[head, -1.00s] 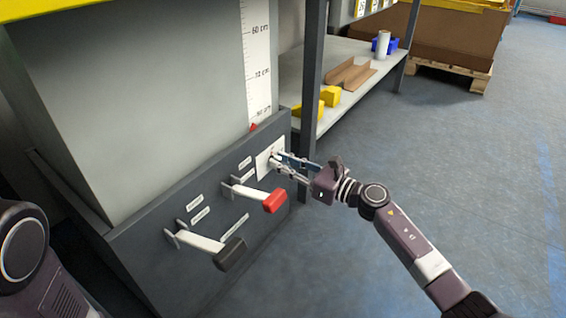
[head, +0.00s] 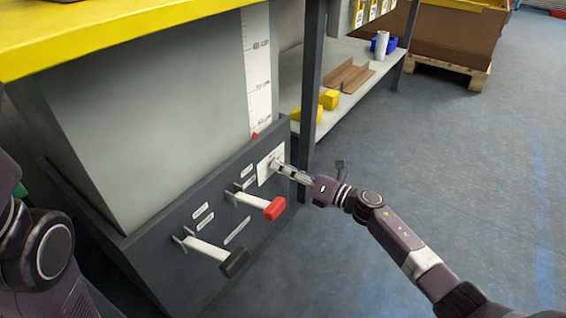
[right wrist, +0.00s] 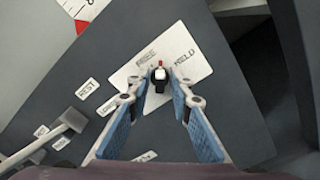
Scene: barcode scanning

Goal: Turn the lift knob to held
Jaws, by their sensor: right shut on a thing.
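The lift knob (right wrist: 158,82) is small and dark with a white and red mark. It sits on a white plate (right wrist: 183,45) on the grey panel, which also shows in the head view (head: 265,170). The red mark points up in the right wrist view, between two printed words; the right-hand one reads HELD. My right gripper (right wrist: 159,85) is shut on the knob, a blue-padded finger on each side. In the head view the right gripper (head: 277,166) hides the knob. My left gripper is out of view; only left arm links show.
Below the plate, a red-handled lever (head: 273,208) and a black-handled lever (head: 235,263) stick out from the panel. A yellow-edged surface (head: 130,38) crosses above. A shelf (head: 325,102) with yellow blocks stands behind. The floor (head: 440,165) on the right is clear.

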